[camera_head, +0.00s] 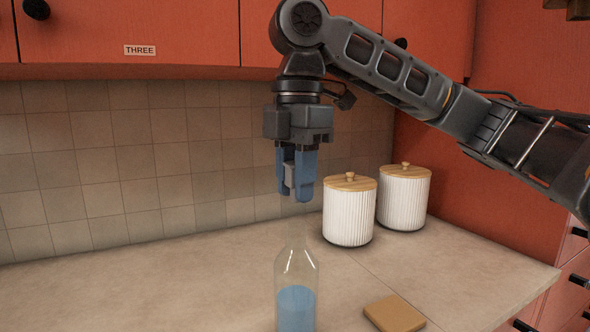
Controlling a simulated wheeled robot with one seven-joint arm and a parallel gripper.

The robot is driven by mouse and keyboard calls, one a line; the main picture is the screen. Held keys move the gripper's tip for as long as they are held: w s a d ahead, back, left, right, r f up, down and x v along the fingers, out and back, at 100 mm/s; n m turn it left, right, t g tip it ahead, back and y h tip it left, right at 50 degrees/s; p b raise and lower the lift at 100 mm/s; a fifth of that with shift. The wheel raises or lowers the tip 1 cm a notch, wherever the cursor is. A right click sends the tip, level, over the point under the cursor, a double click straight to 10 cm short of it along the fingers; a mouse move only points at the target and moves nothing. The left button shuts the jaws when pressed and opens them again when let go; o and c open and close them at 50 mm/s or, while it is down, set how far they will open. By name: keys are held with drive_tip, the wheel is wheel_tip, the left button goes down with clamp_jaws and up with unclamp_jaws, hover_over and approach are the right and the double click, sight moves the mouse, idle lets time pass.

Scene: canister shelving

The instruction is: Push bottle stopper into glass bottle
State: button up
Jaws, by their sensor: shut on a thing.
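A clear glass bottle (296,262) stands upright on the counter at the bottom middle, with blue in its lower part. Its narrow neck rises to just below my gripper. My gripper (297,192) points straight down above the bottle, with its blue fingers closed together over the neck. It is shut on the bottle stopper, which the fingers hide almost wholly. The fingertips are close to the bottle's mouth. I cannot tell whether the stopper touches the glass.
Two white ribbed canisters with wooden lids, a nearer one (348,212) and a farther one (403,197), stand right of the bottle. A flat tan block (394,314) lies at the front right. The counter (130,290) is clear on the left. Red cabinets (130,30) hang above.

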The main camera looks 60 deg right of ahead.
drive_tip(key=shift+f+b, duration=0.55)
drive_tip(key=shift+f, duration=0.8)
drive_tip(key=shift+n+p, duration=0.3)
drive_tip(key=shift+p, duration=0.6)
idle(0.8)
drive_tip(key=shift+f+b, duration=0.4)
drive_tip(key=shift+f, duration=0.45)
drive_tip(key=o, duration=1.1)
drive_tip(key=shift+r, duration=0.1)
wheel_tip(320, 180, up, 8)
drive_tip(key=shift+d+f, duration=0.1)
drive_tip(key=shift+f, duration=0.05)
idle(0.4)
